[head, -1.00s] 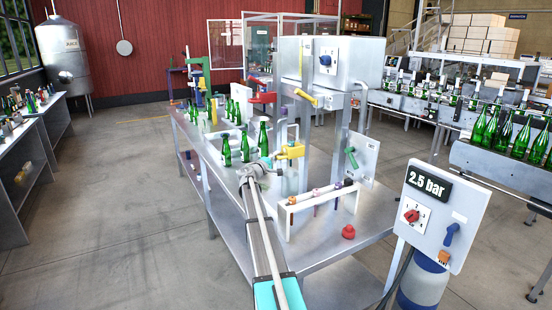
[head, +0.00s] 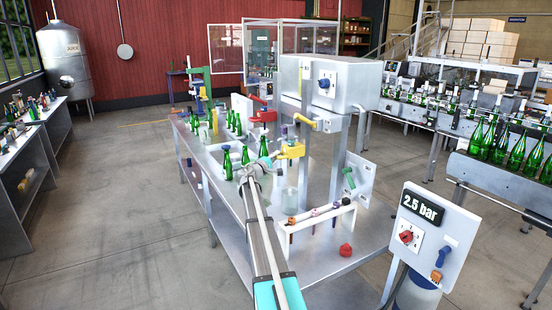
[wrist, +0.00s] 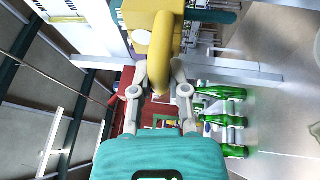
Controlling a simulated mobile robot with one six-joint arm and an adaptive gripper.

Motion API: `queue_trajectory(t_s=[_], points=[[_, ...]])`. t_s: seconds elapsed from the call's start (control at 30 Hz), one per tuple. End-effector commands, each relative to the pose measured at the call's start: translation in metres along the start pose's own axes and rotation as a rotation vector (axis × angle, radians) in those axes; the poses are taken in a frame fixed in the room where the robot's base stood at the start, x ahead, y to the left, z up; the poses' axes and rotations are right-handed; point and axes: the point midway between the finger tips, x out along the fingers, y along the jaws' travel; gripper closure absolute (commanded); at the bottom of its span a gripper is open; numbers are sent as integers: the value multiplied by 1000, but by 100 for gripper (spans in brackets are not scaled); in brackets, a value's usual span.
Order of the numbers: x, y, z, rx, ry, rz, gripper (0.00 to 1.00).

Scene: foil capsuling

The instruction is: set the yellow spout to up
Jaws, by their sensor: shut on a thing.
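The yellow spout (wrist: 158,72) is a smooth rounded piece sticking out of a yellow block (wrist: 148,32) in the wrist view. In the head view the yellow block (head: 291,150) is on the bench fixture, just beyond the end of my arm. My gripper (wrist: 159,88) has its two pale fingers on either side of the spout, shut on it. In the head view my gripper (head: 262,165) reaches the near left side of the block and hides part of the spout. I cannot tell the spout's exact angle.
Green bottles (head: 227,163) stand on the bench just left of my gripper. A white rack (head: 318,222) with several coloured-topped pieces and a red knob (head: 346,250) are to the right. A grey control box (head: 335,80) rises behind. A 2.5 bar panel (head: 432,235) stands front right.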

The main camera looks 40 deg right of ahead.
Motion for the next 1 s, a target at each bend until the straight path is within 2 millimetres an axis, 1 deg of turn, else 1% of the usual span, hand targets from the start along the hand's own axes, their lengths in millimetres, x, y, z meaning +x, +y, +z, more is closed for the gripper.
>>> queue_trajectory(t_s=[0.03, 0.5, 0.7, 1.0], points=[[3, 15, 0, -2, 1, 2, 100], [13, 78, 4, -2, 1, 2, 100], [15, 94, 4, -2, 1, 2, 100], [16, 103, 5, -3, 2, 3, 100]])
